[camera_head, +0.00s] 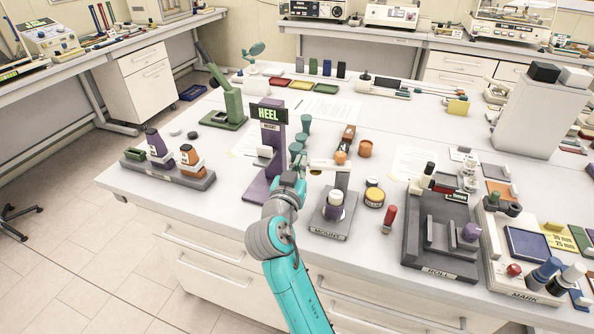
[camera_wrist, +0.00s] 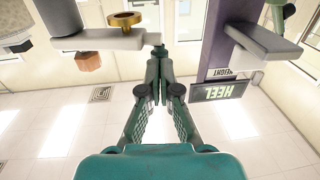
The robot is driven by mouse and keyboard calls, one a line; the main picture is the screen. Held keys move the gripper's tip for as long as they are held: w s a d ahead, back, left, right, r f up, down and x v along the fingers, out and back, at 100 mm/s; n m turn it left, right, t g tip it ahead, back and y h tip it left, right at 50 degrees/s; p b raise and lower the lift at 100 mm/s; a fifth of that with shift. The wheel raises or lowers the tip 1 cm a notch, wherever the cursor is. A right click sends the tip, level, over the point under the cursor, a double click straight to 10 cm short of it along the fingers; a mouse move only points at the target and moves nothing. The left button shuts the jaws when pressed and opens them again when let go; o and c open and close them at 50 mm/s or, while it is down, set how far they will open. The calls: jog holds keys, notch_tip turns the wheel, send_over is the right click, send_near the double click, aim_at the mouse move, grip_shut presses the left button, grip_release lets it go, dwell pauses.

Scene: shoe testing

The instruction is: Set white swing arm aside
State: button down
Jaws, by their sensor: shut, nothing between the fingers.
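The white swing arm (camera_head: 327,165) reaches out from a post on the grey MOUNT stand (camera_head: 329,224). In the wrist view the white arm (camera_wrist: 98,41) crosses the upper left, with a brass ring (camera_wrist: 124,20) on it. My gripper (camera_head: 301,160) is between the purple HEEL post (camera_head: 271,137) and the MOUNT stand. In the wrist view my gripper (camera_wrist: 158,52) is shut and empty, its fingertips close to the free end of the white arm. I cannot tell whether they touch it.
The HEEL post stands just left of my gripper, with a pale shelf jutting out. A yellow-labelled jar (camera_head: 374,198) and a red-topped marker (camera_head: 389,217) stand right of the MOUNT stand. The dark ROLL fixture (camera_head: 438,269) is farther right. A bottle tray (camera_head: 168,170) is at left.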

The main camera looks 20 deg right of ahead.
jog(key=shift+w, duration=0.1)
jog(key=w, duration=0.1)
jog(key=w+h, duration=0.1)
jog(key=w+m, duration=0.1)
jog(key=shift+d+g, duration=0.35)
jog(key=shift+g, duration=0.05)
dwell(0.4)
